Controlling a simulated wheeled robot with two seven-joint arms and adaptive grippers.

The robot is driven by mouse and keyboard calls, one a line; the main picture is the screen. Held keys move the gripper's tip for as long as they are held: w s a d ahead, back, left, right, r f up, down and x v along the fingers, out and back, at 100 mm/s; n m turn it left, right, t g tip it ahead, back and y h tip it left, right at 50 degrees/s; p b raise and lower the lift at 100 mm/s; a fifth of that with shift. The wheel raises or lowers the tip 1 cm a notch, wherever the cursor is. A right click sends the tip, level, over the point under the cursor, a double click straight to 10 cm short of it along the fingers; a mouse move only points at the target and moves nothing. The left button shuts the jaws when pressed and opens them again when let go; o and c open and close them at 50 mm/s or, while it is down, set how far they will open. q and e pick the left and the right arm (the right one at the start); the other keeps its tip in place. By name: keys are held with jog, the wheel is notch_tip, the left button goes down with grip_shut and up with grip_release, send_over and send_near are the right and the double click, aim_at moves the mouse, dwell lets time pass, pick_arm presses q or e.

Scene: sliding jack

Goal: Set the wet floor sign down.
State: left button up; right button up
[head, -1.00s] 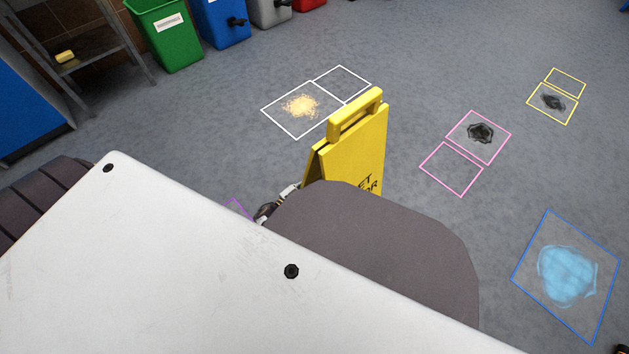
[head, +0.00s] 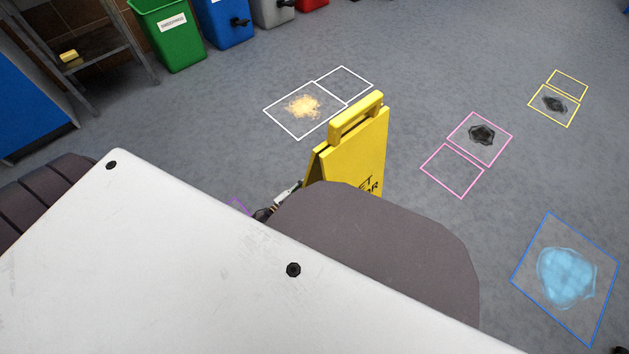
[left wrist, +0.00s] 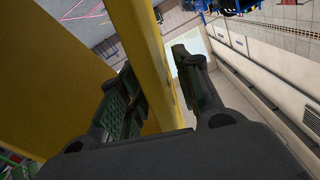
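In the left wrist view, the sign's yellow panels (left wrist: 45,60) fill the left and middle. The left gripper's fingers (left wrist: 163,92) are spread around a panel edge, with a gap at the right finger.
Beyond are a white-outlined area (head: 290,132) with yellowish spill, a pink-outlined area (head: 436,172) with a dark stain, and a blue-outlined puddle (head: 566,278). Open grey floor lies between them.

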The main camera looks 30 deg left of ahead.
aim_at(302, 193)
pick_arm(q)
jog(key=p+v, duration=0.2)
jog(key=v, duration=0.5)
jog(key=shift+s+a+r, duration=0.1)
jog(key=shift+s, duration=0.1)
jog(key=shift+s+a, duration=0.2)
jog(key=shift+s, duration=0.4)
jog(key=shift+a, duration=0.1)
